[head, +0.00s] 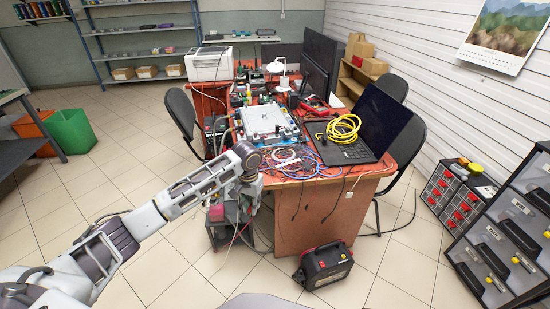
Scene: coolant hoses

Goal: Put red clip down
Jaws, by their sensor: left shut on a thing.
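My left arm reaches in from the left to the near left edge of the red-topped desk. My left gripper (246,189) points down beside that edge, in front of a grey and red unit under the desk. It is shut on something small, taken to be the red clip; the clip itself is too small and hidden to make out. My right gripper is not in view.
A silver device (265,120), a tangle of coloured cables (291,157), a laptop (343,153) with a coiled yellow cable (341,128), and monitors crowd the desk. A black and red case (323,266) stands on the floor in front. Chairs flank the desk. The tiled floor at left is mostly clear.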

